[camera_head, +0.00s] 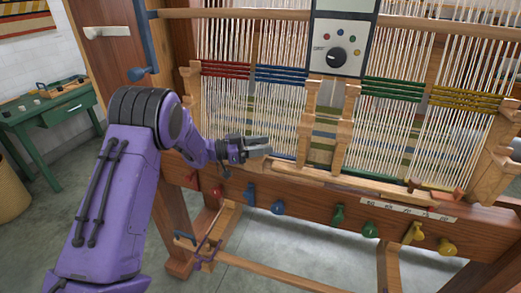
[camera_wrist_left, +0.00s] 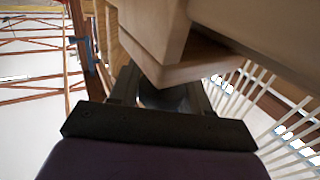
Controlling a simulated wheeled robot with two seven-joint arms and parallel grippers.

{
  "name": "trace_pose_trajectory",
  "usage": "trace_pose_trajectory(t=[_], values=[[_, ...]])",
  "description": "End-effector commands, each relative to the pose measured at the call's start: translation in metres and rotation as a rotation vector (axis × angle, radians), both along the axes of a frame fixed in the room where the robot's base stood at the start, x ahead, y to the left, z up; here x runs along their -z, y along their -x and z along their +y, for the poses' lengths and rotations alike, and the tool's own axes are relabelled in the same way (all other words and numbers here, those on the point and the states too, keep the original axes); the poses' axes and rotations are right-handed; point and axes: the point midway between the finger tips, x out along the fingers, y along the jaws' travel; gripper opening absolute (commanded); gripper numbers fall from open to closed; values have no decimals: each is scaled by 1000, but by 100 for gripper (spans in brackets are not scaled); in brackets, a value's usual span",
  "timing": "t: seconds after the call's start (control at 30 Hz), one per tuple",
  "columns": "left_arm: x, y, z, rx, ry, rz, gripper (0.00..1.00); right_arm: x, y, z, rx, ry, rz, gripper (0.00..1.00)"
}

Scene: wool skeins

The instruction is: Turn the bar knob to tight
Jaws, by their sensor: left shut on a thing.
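My left gripper (camera_head: 256,146) is in front of the loom's left side, above the front beam. It is shut on a pale wooden block (camera_head: 259,152). In the left wrist view the wooden block (camera_wrist_left: 158,68) juts between the fingers of my left gripper (camera_wrist_left: 162,90), with a dark part behind its corner. I cannot tell for sure whether this block is the bar knob, and no tight mark is readable. A white panel (camera_head: 318,63) at the top carries a round black knob (camera_head: 336,57) and several coloured dots. My right gripper is out of view.
The wooden loom beam (camera_head: 310,205) carries several coloured knobs, among them blue (camera_head: 278,207), green (camera_head: 338,216) and yellow (camera_head: 447,247). White warp threads (camera_head: 270,110) hang close behind my gripper. A green table (camera_head: 55,110) stands at the left.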

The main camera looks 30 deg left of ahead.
Motion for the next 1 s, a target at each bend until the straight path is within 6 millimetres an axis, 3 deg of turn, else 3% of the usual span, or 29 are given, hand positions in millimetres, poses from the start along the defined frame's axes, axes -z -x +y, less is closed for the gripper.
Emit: trace_pose_trajectory(t=[0.3, 0.87, 0.9, 0.93, 1.0], values=[[1, 1, -1, 128, 0, -2, 17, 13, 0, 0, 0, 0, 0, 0], [-1, 2, -2, 159, 1, -3, 17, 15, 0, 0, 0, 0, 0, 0], [-1, 2, -2, 159, 1, -3, 54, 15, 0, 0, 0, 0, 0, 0], [-1, 2, -2, 159, 1, -3, 63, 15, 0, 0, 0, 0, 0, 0], [-1, 2, -2, 159, 1, -3, 68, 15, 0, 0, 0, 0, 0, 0]])
